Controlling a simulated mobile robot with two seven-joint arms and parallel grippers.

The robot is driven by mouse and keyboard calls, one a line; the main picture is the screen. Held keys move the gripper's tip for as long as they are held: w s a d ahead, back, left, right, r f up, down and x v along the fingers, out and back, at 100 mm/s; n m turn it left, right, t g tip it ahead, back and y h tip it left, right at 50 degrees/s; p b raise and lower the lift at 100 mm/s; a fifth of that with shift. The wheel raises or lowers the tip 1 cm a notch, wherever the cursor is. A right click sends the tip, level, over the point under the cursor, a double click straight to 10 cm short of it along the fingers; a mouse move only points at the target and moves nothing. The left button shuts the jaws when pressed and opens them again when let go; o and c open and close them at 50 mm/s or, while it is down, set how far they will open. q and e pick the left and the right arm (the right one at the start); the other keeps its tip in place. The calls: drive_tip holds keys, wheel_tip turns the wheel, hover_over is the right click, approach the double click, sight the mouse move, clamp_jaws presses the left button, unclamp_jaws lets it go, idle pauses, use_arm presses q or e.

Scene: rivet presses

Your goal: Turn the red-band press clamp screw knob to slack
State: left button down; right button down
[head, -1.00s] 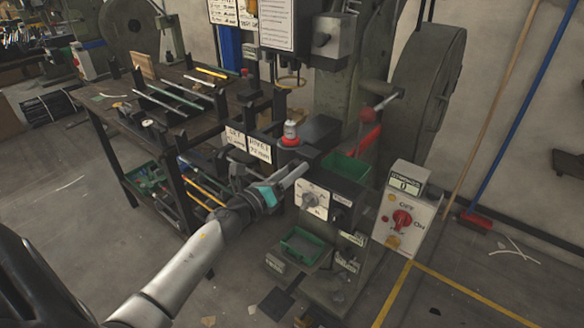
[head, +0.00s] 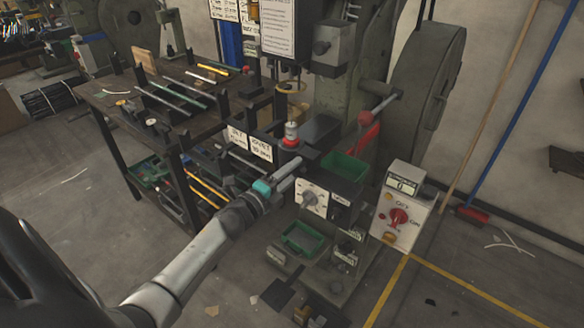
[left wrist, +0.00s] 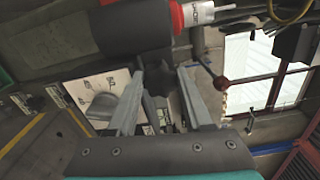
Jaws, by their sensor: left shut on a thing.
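The press's upright cylinder with a red band (head: 291,141) stands above the front of the press; its red band also shows at the top of the left wrist view (left wrist: 178,15). My left gripper (head: 292,170) reaches in from the left just below it. In the left wrist view, a dark lobed clamp screw knob (left wrist: 158,78) sits between the two grey fingers of my left gripper (left wrist: 158,95), which are shut on it. In the head view the fingers and press hide the knob. Its turn angle cannot be told. My right gripper is not in view.
A white dial plate with a grey knob (head: 311,197) is close right of the fingers. A dark workbench (head: 120,97) with rods is at the left. A red-ended lever (head: 368,137) rises behind.

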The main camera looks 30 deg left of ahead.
use_arm(q)
drive_tip(key=n+p, duration=0.1)
drive_tip(key=n, duration=0.2)
drive_tip(key=shift+n+p, duration=0.45)
drive_tip(key=shift+n, duration=0.95)
drive_tip(key=n+p, duration=0.1)
drive_tip(key=n, duration=0.2)
drive_tip(key=shift+n+p, duration=0.3)
drive_tip(key=shift+p, duration=0.05)
drive_tip(key=n, duration=0.3)
drive_tip(key=shift+p, duration=0.4)
drive_tip(key=shift+d+f+n, duration=0.1)
drive_tip(key=shift+n, duration=0.7)
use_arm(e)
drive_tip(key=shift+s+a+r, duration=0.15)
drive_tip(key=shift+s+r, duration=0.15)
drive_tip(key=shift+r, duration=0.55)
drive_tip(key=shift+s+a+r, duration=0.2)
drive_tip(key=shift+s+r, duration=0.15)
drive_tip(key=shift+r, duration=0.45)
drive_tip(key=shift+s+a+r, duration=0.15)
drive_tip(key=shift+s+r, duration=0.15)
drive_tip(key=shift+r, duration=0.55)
use_arm(q)
drive_tip(key=shift+c, duration=1.5)
unclamp_jaws()
